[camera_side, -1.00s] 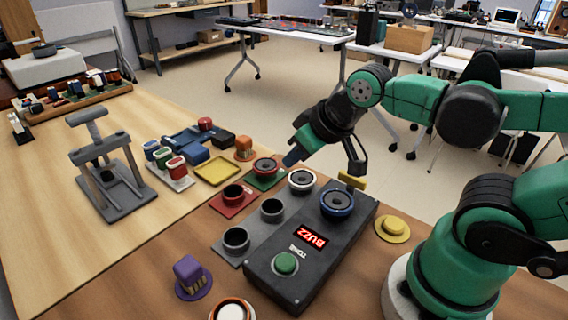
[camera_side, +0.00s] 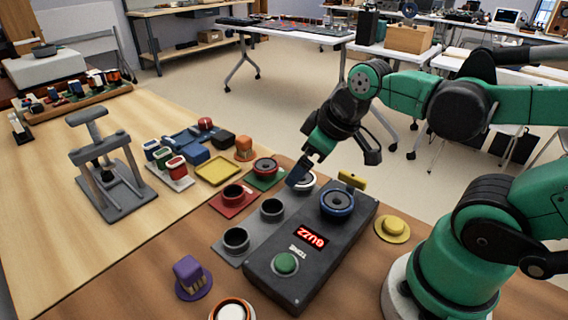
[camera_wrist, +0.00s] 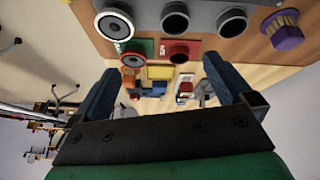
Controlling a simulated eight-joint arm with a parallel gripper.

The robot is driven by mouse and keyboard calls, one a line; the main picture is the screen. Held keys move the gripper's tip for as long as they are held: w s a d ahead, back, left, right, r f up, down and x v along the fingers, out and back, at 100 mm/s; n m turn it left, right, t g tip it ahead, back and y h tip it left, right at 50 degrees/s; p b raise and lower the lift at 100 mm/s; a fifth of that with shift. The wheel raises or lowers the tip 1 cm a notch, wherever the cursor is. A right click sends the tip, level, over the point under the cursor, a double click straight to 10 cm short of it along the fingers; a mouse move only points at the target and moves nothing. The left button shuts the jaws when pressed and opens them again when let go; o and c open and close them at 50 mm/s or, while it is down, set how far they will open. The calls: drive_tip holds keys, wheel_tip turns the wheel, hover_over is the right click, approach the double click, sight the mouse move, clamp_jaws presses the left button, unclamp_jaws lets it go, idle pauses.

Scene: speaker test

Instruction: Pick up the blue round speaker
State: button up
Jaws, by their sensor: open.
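The blue round speaker (camera_side: 337,203) sits face up in the far end of the dark grey test box, which has a red "BUZZ" display and a green button. My gripper (camera_side: 335,166) is open and empty, above and beyond the speaker in the side view. One finger hangs over the white-rimmed speaker at the left, the other is higher to the right. In the wrist view my gripper (camera_wrist: 159,74) shows two spread fingers with nothing between them. The blue speaker does not show there.
The white-rimmed speaker (camera_side: 304,181) and a red-rimmed speaker (camera_side: 265,167) stand in holders left of the test box (camera_side: 268,258). Empty grey cups (camera_side: 236,240) are nearby. A yellow knob (camera_side: 392,228) lies to the right, a purple knob (camera_side: 190,276) in front.

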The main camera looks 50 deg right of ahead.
sight(337, 200)
drive_tip(key=s+d+n+g, duration=0.1)
drive_tip(key=n, duration=0.1)
drive_tip(key=s+d+f+n+g+y, duration=0.1)
drive_tip(key=d+n, duration=0.1)
drive_tip(key=n, duration=0.1)
drive_tip(key=s+d+f+n+g, duration=0.1)
drive_tip(key=s+n, duration=0.1)
drive_tip(key=n, duration=0.1)
drive_tip(key=shift+d+g+y, duration=0.15)
drive_tip(key=shift+g+y, duration=0.15)
drive_tip(key=shift+y, duration=0.1)
drive_tip(key=n, duration=0.1)
drive_tip(key=s+n+y, duration=0.1)
drive_tip(key=n, duration=0.1)
drive_tip(key=shift+s+d+f+g, duration=0.15)
drive_tip(key=shift+d+g, duration=0.1)
drive_tip(key=shift+g, duration=0.15)
drive_tip(key=shift+x, duration=2.8)
drive_tip(key=c, duration=1.2)
drive_tip(key=shift+r, duration=0.25)
